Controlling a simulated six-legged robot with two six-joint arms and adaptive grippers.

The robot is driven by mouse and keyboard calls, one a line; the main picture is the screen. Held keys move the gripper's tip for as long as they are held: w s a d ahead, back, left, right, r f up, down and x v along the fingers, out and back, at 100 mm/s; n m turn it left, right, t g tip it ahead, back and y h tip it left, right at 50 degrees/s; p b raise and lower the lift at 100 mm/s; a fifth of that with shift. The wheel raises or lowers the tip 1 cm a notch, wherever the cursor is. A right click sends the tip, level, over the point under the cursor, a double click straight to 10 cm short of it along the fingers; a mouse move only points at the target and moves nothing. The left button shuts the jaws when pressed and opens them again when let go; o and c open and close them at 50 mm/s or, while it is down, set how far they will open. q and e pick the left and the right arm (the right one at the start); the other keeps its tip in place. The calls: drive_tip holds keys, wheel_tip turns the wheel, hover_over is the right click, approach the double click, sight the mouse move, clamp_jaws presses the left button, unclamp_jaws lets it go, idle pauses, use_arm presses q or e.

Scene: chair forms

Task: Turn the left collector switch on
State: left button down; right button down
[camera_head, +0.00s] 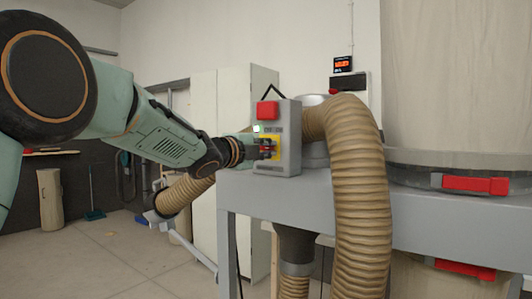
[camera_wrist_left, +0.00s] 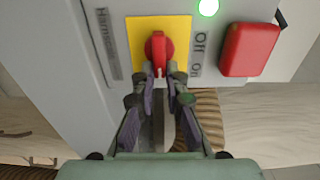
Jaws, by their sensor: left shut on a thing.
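The collector switch is a red rotary knob (camera_wrist_left: 158,45) on a yellow plate (camera_wrist_left: 178,28), on the front of a grey control box (camera_head: 290,155). In the wrist view "Off" and "on" are printed to the right of the plate. The knob's handle lies along the picture's vertical there. My left gripper (camera_wrist_left: 161,78) is shut on the knob, its fingertips on either side of the knob's lower end. In the head view my left gripper (camera_head: 262,148) reaches the box from the left and partly hides the knob. My right gripper is not in view.
A lit green lamp (camera_wrist_left: 208,7) and a large red button (camera_wrist_left: 249,50) sit beside the plate. The box stands on a grey metal frame (camera_head: 325,197). A ribbed tan hose (camera_head: 360,190) bends down right of the box. White cabinets (camera_head: 222,100) stand behind.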

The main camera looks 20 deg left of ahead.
use_arm(q)
drive_tip(key=shift+r, duration=0.35)
drive_tip(key=c, duration=1.8)
unclamp_jaws()
drive_tip(key=o, duration=0.4)
drive_tip(key=shift+d+f, duration=0.15)
drive_tip(key=shift+f, duration=0.05)
drive_tip(key=shift+w+f, duration=0.1)
drive_tip(key=v, duration=1.2)
drive_tip(key=shift+o, duration=0.2)
